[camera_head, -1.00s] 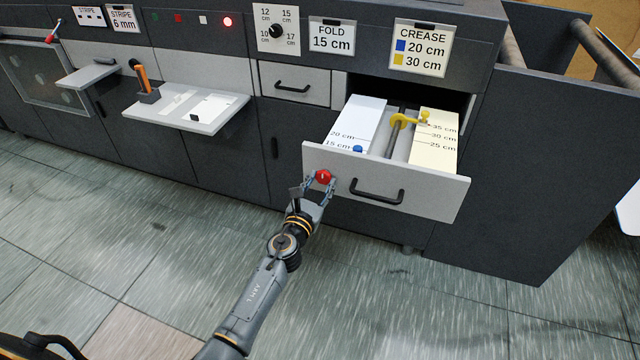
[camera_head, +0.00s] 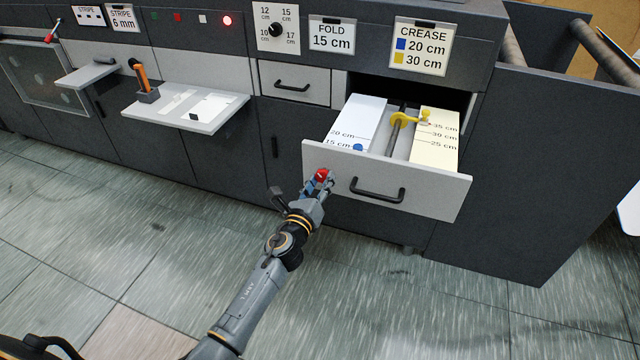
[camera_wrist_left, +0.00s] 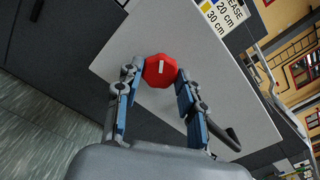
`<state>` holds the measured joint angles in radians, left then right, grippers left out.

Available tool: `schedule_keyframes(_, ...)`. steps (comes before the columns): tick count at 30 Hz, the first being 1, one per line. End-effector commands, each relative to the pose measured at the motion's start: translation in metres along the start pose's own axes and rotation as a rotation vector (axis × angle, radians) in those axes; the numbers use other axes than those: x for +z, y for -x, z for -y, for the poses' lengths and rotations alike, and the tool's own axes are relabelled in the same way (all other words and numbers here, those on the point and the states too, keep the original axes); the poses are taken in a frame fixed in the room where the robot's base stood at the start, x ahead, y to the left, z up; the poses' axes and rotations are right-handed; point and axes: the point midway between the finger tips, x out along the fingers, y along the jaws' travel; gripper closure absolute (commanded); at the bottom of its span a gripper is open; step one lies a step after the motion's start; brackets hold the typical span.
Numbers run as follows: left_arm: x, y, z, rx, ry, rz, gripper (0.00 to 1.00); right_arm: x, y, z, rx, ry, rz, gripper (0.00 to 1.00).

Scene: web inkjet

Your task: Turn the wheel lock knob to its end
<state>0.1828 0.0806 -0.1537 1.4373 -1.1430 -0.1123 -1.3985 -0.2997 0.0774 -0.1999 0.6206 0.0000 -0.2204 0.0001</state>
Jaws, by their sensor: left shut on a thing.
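The wheel lock knob (camera_head: 321,174) is a red knob on the left part of the open drawer's front. In the left wrist view the red knob (camera_wrist_left: 160,70) is many-sided, with a short white mark on its face. My left gripper (camera_head: 319,181) is at the knob, and its two fingers are shut on the knob from both sides. The fingers (camera_wrist_left: 158,82) also show in the left wrist view, touching or very close to the knob's sides. The fingers hide part of the knob in the head view. My right gripper is not in view.
The drawer (camera_head: 425,196) is pulled out, with a black handle (camera_head: 377,190) right of the knob. Inside are a blue-knobbed slider (camera_head: 358,147) and a yellow lever (camera_head: 404,118). A shelf (camera_head: 222,121) juts out at the left. The floor in front is clear.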

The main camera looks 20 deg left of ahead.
Motion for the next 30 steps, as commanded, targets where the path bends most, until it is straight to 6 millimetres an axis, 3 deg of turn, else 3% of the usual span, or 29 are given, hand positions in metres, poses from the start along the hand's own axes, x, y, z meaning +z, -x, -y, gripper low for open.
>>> schedule_keyframes(30, 0.0002, -0.0001, -0.0001, 0.001, 0.969, 0.001, 0.93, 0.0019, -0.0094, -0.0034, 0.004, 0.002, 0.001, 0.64)
